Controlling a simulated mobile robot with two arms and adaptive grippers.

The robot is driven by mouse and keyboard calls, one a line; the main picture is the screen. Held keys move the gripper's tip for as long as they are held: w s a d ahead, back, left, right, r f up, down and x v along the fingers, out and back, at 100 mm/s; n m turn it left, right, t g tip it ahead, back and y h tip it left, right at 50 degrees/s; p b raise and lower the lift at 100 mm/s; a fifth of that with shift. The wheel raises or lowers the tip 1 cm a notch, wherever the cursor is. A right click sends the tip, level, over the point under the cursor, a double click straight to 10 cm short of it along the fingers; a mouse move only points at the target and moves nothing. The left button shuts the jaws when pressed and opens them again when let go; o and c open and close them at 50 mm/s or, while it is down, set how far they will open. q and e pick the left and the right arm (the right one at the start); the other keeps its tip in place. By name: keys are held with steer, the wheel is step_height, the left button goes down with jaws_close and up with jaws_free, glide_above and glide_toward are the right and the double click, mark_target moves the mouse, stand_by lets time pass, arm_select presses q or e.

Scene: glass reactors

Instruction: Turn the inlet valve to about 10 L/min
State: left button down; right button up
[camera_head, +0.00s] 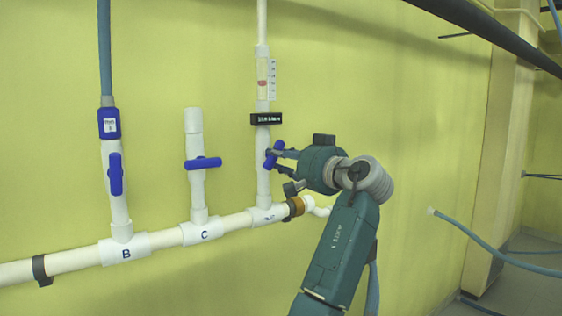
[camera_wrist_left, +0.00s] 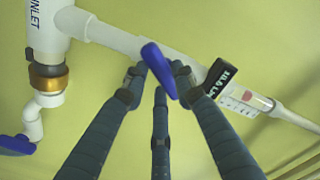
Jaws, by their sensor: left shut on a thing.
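The blue inlet valve handle (camera_head: 273,154) sits on the rightmost white vertical pipe (camera_head: 263,178), tilted off the pipe's line. My left gripper (camera_head: 281,154) reaches it from the right, shut on it. In the left wrist view the handle (camera_wrist_left: 158,70) lies between the fingertips of my left gripper (camera_wrist_left: 156,78). The flow meter (camera_head: 263,80) is above, with a reddish float and a side scale. It also shows in the wrist view (camera_wrist_left: 245,100); the reading is too small to tell. My right gripper is not in view.
A black label box (camera_head: 266,119) sits just above the handle. Pipe C has a crosswise blue handle (camera_head: 203,163); pipe B has an upright one (camera_head: 116,174). A brass fitting (camera_head: 296,206) ends the horizontal pipe (camera_head: 70,261). A blue hose (camera_head: 490,250) hangs at right.

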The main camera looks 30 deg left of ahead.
arm_select(q)
steer(key=shift+f, duration=0.25)
steer(key=c, duration=1.6)
jaws_free()
steer(key=shift+c, duration=0.2)
steer(key=shift+o, duration=1.3)
steer(key=shift+r, duration=0.15)
steer(key=v, duration=1.2)
